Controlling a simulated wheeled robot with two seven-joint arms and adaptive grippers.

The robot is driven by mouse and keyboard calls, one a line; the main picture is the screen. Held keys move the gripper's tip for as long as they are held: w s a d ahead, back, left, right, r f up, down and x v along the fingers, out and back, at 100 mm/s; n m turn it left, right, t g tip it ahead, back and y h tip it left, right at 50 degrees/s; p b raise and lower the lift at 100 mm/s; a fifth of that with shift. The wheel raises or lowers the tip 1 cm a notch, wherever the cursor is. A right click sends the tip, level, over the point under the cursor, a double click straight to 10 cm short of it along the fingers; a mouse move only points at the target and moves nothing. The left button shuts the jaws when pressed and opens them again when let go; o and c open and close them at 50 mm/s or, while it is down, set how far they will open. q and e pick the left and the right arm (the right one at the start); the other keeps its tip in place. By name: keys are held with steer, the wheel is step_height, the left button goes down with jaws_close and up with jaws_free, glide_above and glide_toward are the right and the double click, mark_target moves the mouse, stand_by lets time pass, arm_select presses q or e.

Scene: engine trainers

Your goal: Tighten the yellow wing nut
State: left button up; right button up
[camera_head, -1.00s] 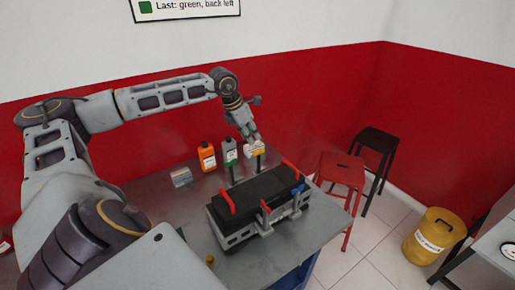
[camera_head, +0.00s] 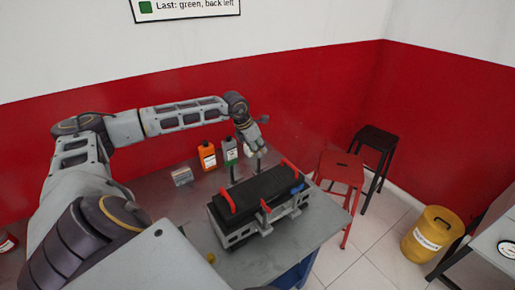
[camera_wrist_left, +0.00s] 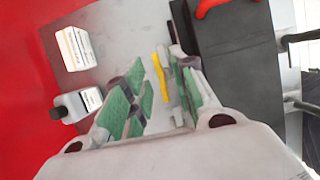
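My left gripper (camera_head: 256,151) points down at the back right of the engine trainer (camera_head: 238,236), beside its black cover (camera_head: 262,190). In the left wrist view, the yellow wing nut (camera_wrist_left: 162,87) shows between the green-padded fingers of this gripper (camera_wrist_left: 168,98). The fingers stand apart around it, with a visible gap; I cannot tell whether a pad touches it. In the head view the fingers mostly hide the wing nut. My right gripper is in neither view.
An orange bottle (camera_head: 207,157), a grey bottle (camera_head: 229,152) and a small box (camera_head: 182,176) stand behind the trainer. Red handles (camera_head: 226,202) rise from its top, and a blue part (camera_head: 297,188) is at its right. A red stool (camera_head: 341,168) stands beyond the table.

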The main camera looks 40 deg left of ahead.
arm_select(q)
steer(key=shift+c, duration=0.5)
jaws_close()
